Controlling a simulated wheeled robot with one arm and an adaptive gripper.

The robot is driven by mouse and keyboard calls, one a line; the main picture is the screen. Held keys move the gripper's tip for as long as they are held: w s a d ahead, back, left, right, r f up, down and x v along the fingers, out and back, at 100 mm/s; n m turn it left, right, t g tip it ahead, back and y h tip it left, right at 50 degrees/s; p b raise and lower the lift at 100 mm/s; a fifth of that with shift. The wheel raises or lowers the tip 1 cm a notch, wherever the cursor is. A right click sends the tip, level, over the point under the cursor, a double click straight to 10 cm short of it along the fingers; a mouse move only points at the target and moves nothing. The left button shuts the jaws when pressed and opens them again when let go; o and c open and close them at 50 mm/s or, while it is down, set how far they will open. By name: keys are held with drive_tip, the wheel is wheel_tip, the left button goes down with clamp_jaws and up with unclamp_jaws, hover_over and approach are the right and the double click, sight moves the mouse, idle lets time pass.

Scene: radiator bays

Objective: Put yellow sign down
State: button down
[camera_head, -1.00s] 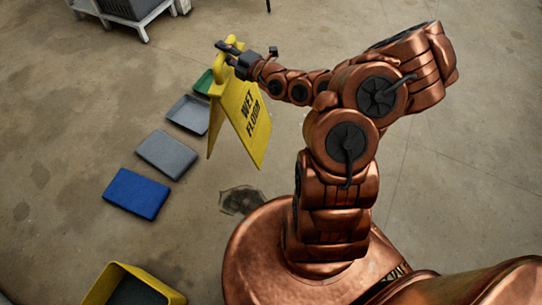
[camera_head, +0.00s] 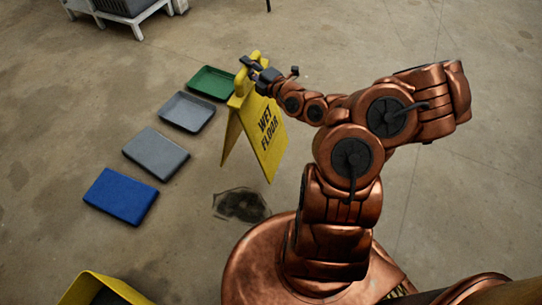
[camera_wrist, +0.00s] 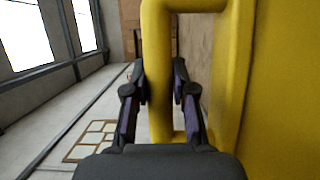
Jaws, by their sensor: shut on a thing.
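The yellow wet floor sign (camera_head: 268,140) is a folding A-shaped board with black lettering and a handle loop at its top. My gripper (camera_head: 250,65) is shut on the sign's handle in the head view. In the wrist view the two dark fingers of my gripper (camera_wrist: 160,95) close around one yellow bar of the handle (camera_wrist: 158,60). The sign hangs roughly upright with its legs a little spread. I cannot tell from the head view whether its feet touch the floor. A dark stain (camera_head: 241,205) lies on the floor just below the sign.
A green tray (camera_head: 211,83), a grey tray (camera_head: 187,111), a grey mat (camera_head: 155,154) and a blue mat (camera_head: 120,196) lie in a row left of the sign. A yellow bin (camera_head: 95,290) stands at the bottom left. A white-legged rack (camera_head: 138,20) is at the back. The floor right of my arm is clear.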

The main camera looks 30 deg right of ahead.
sight(265, 99)
drive_tip(key=d+f+b, duration=0.1)
drive_tip(key=f+b, duration=0.2)
drive_tip(key=f, duration=0.1)
drive_tip(key=s+d+f+h+b, duration=0.1)
drive_tip(key=d+f+b, duration=0.1)
drive_tip(key=f+b, duration=0.2)
drive_tip(key=d+f+m+h+b, duration=0.1)
drive_tip(key=f+b, duration=0.2)
drive_tip(key=f, duration=0.1)
drive_tip(key=shift+s+d+f, duration=0.1)
drive_tip(key=shift+s+d, duration=0.1)
drive_tip(key=shift+s, duration=0.05)
drive_tip(key=shift+w+d+f+b, duration=0.15)
drive_tip(key=shift+w+d+b, duration=0.25)
drive_tip(key=shift+b, duration=0.05)
drive_tip(key=w+d+f+b, duration=0.4)
drive_tip(key=w+d+b, duration=0.3)
drive_tip(key=w+d, duration=0.3)
drive_tip(key=shift+w+d+f, duration=0.2)
drive_tip(key=shift+d+f, duration=0.1)
drive_tip(key=c, duration=1)
unclamp_jaws()
drive_tip(key=shift+f, duration=0.15)
drive_tip(key=shift+o, duration=0.2)
